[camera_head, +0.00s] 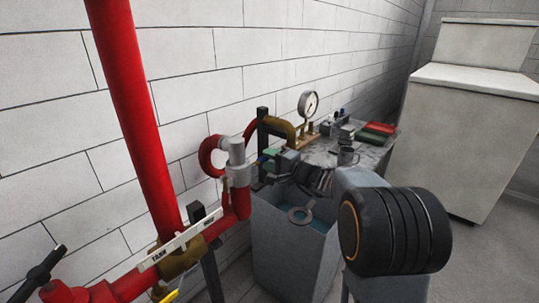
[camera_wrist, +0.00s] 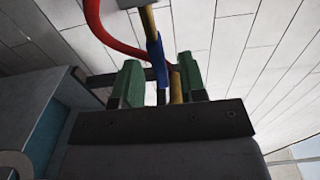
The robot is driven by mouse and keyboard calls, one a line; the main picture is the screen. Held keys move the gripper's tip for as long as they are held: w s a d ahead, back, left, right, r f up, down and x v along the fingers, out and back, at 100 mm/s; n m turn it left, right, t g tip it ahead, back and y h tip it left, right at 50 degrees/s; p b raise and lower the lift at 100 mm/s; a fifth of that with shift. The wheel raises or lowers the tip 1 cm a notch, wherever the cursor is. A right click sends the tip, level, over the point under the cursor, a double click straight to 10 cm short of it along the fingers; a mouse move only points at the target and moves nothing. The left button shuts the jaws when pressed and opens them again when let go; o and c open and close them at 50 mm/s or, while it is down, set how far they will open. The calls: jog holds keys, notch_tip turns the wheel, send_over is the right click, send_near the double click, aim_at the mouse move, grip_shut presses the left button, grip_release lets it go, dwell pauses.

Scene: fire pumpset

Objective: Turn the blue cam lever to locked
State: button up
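The blue cam lever (camera_wrist: 155,55) shows in the wrist view as a narrow upright blue bar beside a brass pipe. My gripper (camera_wrist: 158,75) has two green fingers standing apart, one on each side of the lever's lower part. A gap shows between the lever and the right finger, with brass behind it; contact with the left finger is unclear. In the head view my gripper (camera_head: 269,158) is at the brass fitting by the wall, and only a small bit of the blue lever (camera_head: 262,159) shows there. The lever's lock position cannot be read.
A grey open tank (camera_head: 270,240) stands below my gripper. A table (camera_head: 372,155) with a pressure gauge (camera_head: 308,104), a mug and red and green items is behind. A white brick wall is close behind.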

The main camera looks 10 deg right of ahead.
jog(key=shift+x, duration=1)
grip_shut()
